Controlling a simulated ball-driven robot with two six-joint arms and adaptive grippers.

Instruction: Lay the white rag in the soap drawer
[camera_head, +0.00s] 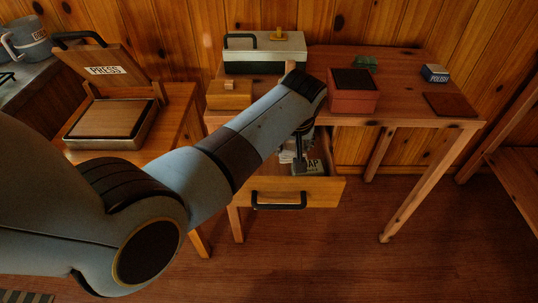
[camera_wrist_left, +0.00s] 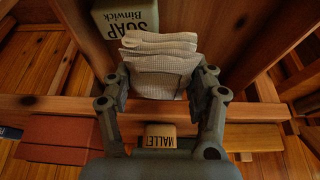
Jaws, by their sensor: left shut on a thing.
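The soap drawer (camera_head: 325,190) is pulled out from the table, with a black handle on its front. My left gripper (camera_head: 298,150) reaches down at the drawer's opening and is shut on the white rag. The folded rag (camera_wrist_left: 160,65) sits between the two fingers in the left wrist view; only a pale bit of it (camera_head: 287,156) shows in the head view. A soap box (camera_head: 312,167) lies in the drawer beside the rag, and it also shows in the left wrist view (camera_wrist_left: 120,22). Whether the rag touches the drawer floor I cannot tell. My right gripper is not in view.
On the table (camera_head: 400,106) stand a toolbox-like case (camera_head: 265,55), a red box (camera_head: 352,98), a polish box (camera_head: 435,73) and a dark red pad (camera_head: 450,104). A press (camera_head: 112,120) stands open at left.

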